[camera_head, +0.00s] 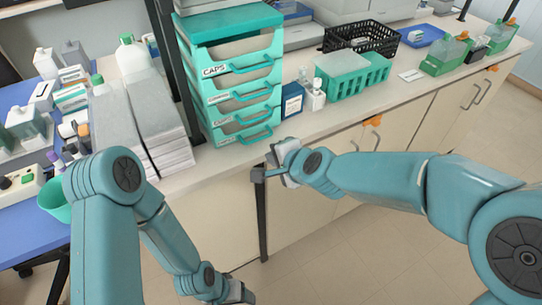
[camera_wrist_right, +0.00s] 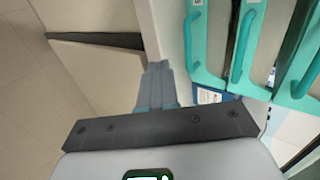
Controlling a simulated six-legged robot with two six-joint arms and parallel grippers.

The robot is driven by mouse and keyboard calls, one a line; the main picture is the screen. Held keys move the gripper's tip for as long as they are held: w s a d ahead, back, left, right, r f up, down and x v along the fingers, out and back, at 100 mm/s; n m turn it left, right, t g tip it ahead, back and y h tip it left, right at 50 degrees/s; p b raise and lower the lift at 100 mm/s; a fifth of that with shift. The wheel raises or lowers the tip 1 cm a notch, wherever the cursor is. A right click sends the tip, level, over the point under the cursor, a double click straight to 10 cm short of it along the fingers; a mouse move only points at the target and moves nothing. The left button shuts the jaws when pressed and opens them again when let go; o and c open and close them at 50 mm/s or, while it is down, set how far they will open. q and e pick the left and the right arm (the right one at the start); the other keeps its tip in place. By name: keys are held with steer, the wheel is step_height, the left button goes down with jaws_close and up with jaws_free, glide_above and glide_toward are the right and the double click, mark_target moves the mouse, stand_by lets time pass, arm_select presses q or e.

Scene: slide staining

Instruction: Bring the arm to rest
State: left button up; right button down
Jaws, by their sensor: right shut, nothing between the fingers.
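My right arm reaches in from the right in the head view, and its gripper (camera_head: 258,175) is in front of the bench edge, below the teal drawer stack. In the right wrist view its fingers (camera_wrist_right: 157,85) are together and empty. My left arm hangs down at the left of the head view. Its gripper (camera_head: 240,293) is low at the bottom edge, over the floor, and its fingers are not clear.
The teal drawer stack (camera_head: 235,90) stands near the bench edge, close behind my right gripper. A teal rack (camera_head: 352,78), small bottles (camera_head: 316,98) and a black basket (camera_head: 362,38) stand on the bench. Cabinet fronts (camera_head: 400,125) lie below; the floor (camera_head: 330,265) is clear.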

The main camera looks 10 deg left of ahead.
steer(key=p+v, duration=0.2)
steer(key=v, duration=0.7)
steer(key=s+d+f+g+h, duration=0.1)
steer(key=d+f+g, duration=0.1)
steer(key=d+f, duration=0.35)
steer(key=s+d+f+m+g+h+p, duration=0.1)
steer(key=d+f, duration=0.1)
steer(key=f, duration=0.7)
steer(key=s+d+f+g+h, duration=0.1)
steer(key=s+d+f+g, duration=0.1)
steer(key=d+f, duration=0.35)
steer(key=s+f+n+g, duration=0.3)
steer(key=s+f+n, duration=0.6)
steer(key=s, duration=0.6)
steer(key=shift+s+f+y+p, duration=0.2)
steer(key=shift+f+y+p, duration=0.15)
steer(key=shift+f, duration=1.05)
steer(key=shift+a+n, duration=0.1)
steer(key=shift+n, duration=0.2)
